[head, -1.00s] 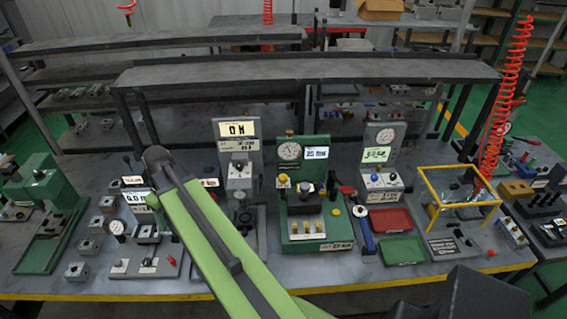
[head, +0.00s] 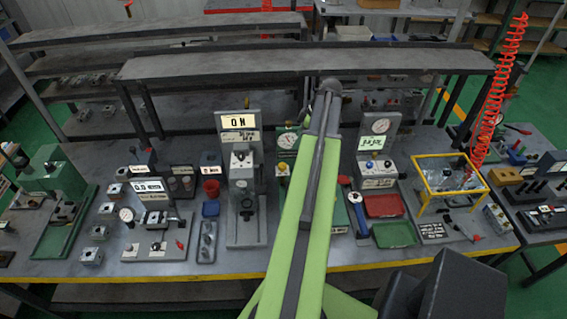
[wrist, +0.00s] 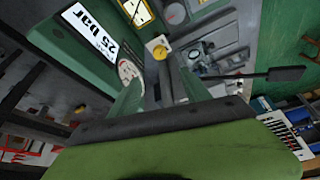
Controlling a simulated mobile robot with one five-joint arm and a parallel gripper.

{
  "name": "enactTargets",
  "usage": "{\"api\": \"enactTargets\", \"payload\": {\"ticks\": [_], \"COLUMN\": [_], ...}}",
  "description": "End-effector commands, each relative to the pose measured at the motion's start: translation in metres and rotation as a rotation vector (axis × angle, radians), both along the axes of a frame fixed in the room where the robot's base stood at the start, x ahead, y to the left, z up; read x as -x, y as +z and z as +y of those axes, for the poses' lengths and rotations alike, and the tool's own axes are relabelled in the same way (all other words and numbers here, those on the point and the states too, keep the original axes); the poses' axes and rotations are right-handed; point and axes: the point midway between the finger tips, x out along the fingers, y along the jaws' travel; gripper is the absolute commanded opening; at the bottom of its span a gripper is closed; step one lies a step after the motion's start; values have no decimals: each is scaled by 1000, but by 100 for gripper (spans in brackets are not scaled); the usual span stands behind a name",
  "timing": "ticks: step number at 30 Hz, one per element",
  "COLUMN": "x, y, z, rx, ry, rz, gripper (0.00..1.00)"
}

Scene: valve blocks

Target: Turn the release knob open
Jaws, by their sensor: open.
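The green test stand (head: 282,182) is mostly hidden behind my arm in the head view; part of its gauge (head: 287,141) and a yellow knob (head: 282,168) show at its left side. In the wrist view, the stand's green body has a white "25 bar" display (wrist: 97,33) at upper left. A yellow knob (wrist: 158,48) lies beyond and roughly between the fingers of my gripper (wrist: 162,80). My gripper is open with nothing seen between the fingers. I cannot tell which knob is the release knob. My gripper is hidden in the head view.
A grey press (head: 240,160) with a display stands left of my arm. A grey gauge stand (head: 378,165), a red tray (head: 384,205), a green tray (head: 394,235) and a yellow frame (head: 450,180) are at right. A shelf (head: 220,68) runs behind.

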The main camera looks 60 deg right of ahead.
Motion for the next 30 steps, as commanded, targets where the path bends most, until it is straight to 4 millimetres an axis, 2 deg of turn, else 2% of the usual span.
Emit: {"api": "enactTargets", "payload": {"ticks": [21, 25, 30], "x": [-53, -60, -62], "y": [-142, -155, -155], "z": [19, 21, 22], "rx": [0, 0, 1], "ry": [2, 2, 1], "rz": [1, 1, 1], "gripper": [55, 55, 55]}}
